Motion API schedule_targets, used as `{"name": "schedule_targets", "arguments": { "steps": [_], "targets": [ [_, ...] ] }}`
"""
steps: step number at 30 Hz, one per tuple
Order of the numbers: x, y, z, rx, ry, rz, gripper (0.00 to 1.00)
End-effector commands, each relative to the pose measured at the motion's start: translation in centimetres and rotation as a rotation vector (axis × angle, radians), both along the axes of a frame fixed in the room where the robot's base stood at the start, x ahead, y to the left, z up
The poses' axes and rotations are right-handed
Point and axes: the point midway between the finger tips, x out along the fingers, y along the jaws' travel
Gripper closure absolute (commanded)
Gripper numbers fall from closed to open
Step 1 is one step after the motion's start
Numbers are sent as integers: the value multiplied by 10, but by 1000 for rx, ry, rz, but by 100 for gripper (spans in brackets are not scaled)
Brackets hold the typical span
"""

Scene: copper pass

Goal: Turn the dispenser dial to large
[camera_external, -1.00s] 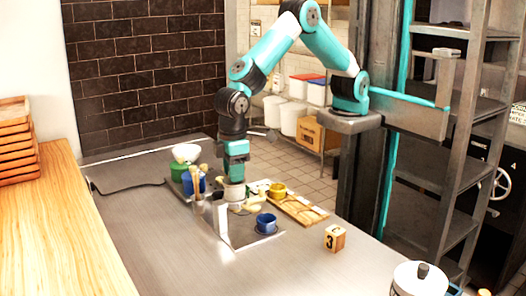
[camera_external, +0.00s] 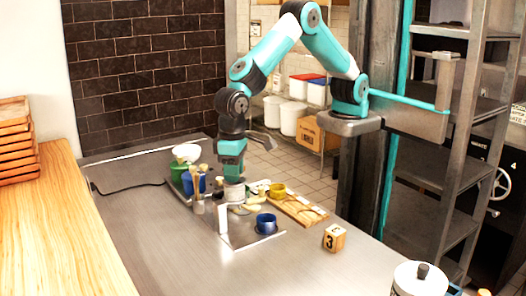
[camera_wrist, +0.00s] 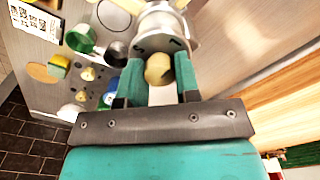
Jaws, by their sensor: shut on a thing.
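The dispenser (camera_wrist: 162,28) is a silver-grey round body with dark marks on its face, at the top centre of the wrist view. Its dial (camera_wrist: 158,68) is a small tan knob between the two teal fingers of my gripper (camera_wrist: 159,78), which is shut on it. In the external view my gripper (camera_external: 232,174) points down over the pale, round dispenser (camera_external: 234,192) on the steel counter. There the fingers and dial are too small to make out. I cannot read which size the dial points to.
A green container and a white bowl (camera_external: 187,152) stand to the left. A numbered cube (camera_external: 334,238) sits farther right.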

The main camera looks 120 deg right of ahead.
Motion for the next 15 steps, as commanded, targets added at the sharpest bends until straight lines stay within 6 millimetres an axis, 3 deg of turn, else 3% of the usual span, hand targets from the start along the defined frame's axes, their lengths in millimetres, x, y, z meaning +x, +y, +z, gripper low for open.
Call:
{"name": "schedule_targets", "arguments": {
  "steps": [13,14,15],
  "targets": [
    [1,0,1,0,-3,-8,93],
    [1,0,1,0,-3,-8,63],
    [1,0,1,0,-3,-8,54]
  ]
}}
